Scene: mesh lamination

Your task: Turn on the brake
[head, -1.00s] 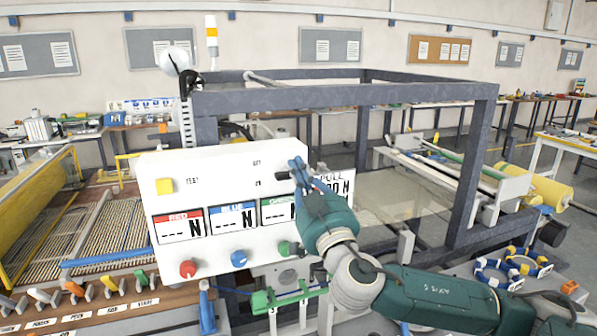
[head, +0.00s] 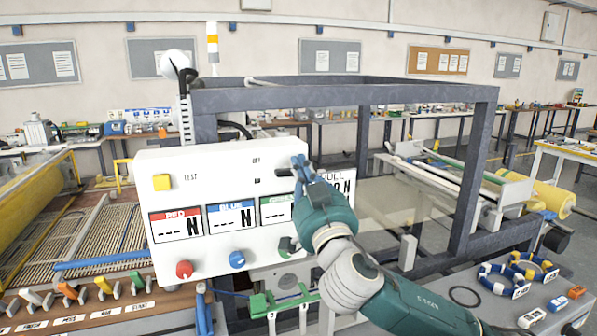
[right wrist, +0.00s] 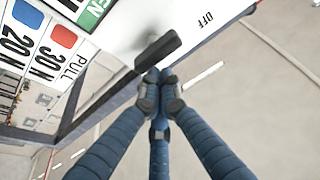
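A white control box (head: 222,250) stands at the middle left in the head view, with OFF and ON labels near its upper right. A black switch lever (head: 284,173) sticks out beside these labels; it also shows in the right wrist view (right wrist: 158,48), near the OFF label (right wrist: 207,18). My right gripper (head: 300,166) has its blue fingers drawn together at the box's right edge. In the right wrist view its fingertips (right wrist: 160,77) meet right by the lever's end, with nothing seen between them. I cannot tell whether they touch it. My left gripper is out of view.
The box carries a yellow TEST button (head: 162,182), force displays and red, blue and green knobs below. A dark metal frame (head: 345,95) stands behind it. A row of small levers (head: 68,291) lies at front left. Rings (head: 497,276) lie at right.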

